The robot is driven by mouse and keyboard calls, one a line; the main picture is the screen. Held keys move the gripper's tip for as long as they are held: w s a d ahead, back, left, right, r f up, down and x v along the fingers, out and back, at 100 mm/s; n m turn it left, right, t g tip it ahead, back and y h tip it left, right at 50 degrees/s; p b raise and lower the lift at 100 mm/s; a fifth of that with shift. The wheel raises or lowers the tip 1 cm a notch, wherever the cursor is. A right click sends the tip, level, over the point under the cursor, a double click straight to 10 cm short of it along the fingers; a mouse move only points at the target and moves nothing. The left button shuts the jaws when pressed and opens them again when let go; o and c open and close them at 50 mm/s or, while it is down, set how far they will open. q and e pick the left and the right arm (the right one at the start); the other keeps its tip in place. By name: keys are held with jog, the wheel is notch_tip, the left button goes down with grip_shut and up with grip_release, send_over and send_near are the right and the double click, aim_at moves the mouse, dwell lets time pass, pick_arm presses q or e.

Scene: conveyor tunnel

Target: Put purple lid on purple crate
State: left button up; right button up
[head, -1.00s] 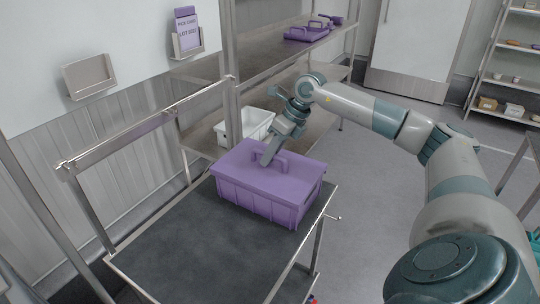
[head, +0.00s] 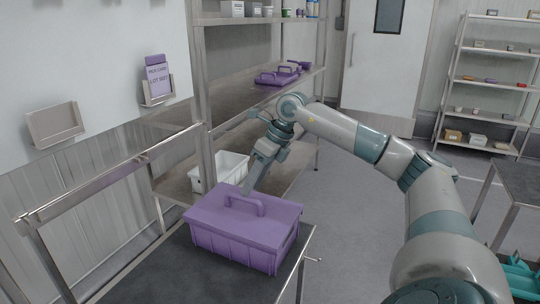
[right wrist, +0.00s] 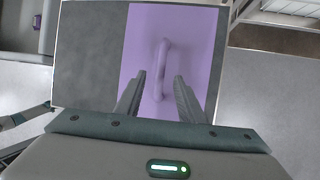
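The purple crate (head: 240,246) stands on the dark-topped cart. The purple lid (head: 280,215) lies across its top and looks level, with its edges in line with the crate walls. The lid's loop handle (head: 245,203) stands up in the middle; it also shows in the right wrist view (right wrist: 164,58). My right gripper (head: 246,190) is just above the handle, pointing down. My left gripper is not in view.
A white bin (head: 227,170) sits on the lower shelf behind the crate. More purple lids or trays with handles (head: 277,77) lie on the upper shelf. The cart top (head: 170,272) is bare left of the crate. A metal rail (head: 90,185) runs along the cart's left side.

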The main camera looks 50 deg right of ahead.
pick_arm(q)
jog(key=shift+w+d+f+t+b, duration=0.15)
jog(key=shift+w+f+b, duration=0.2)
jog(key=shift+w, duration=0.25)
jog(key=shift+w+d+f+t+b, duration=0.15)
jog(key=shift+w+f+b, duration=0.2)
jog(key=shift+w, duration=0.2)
pick_arm(e)
jog(key=v, duration=1.1)
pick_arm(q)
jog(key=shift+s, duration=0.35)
pick_arm(e)
jog(key=shift+d, duration=0.1)
